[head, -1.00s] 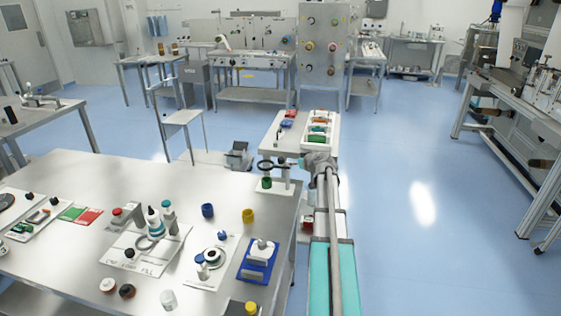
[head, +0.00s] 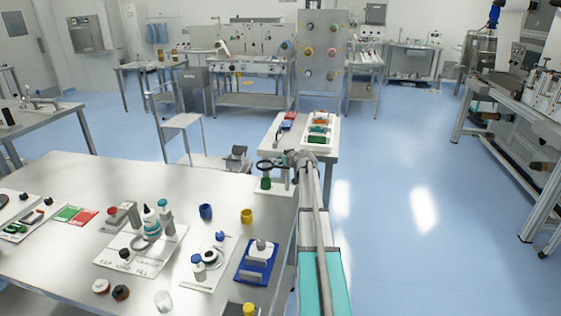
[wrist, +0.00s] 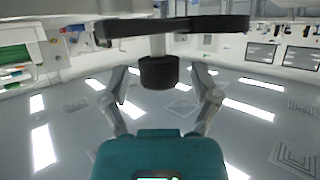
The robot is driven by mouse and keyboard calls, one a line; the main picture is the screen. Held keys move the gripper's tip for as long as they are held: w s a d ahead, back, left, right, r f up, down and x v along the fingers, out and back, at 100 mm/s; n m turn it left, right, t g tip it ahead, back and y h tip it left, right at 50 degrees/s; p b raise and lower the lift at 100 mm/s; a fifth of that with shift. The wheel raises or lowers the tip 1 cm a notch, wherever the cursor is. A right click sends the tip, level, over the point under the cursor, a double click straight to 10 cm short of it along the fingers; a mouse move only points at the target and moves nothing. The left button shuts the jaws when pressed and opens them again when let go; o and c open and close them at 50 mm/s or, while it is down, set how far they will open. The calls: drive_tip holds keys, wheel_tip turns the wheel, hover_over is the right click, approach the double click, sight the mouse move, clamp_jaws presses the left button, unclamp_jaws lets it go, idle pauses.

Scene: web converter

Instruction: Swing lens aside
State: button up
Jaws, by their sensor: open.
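The lens (head: 265,166) is a dark ring on a stand at the far right corner of the near table. In the wrist view the lens (wrist: 175,27) shows edge-on as a wide black bar, with a short black knob (wrist: 158,72) below it on a light post. My gripper (head: 301,158) is at the right of the lens in the head view. In the wrist view my gripper (wrist: 161,82) is open, with one finger on each side of the knob. I see no finger touching the knob. The fingertips are small in the head view.
A green-based item (head: 265,183) stands under the lens. A small side table (head: 269,146) with a white tray (head: 332,146) is just behind. A blue fixture (head: 256,262), a yellow cup (head: 246,216) and a blue cup (head: 205,211) stand nearby. The blue floor at right is clear.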

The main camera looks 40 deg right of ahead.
clamp_jaws()
drive_tip(key=shift+d, duration=0.1)
idle(0.3)
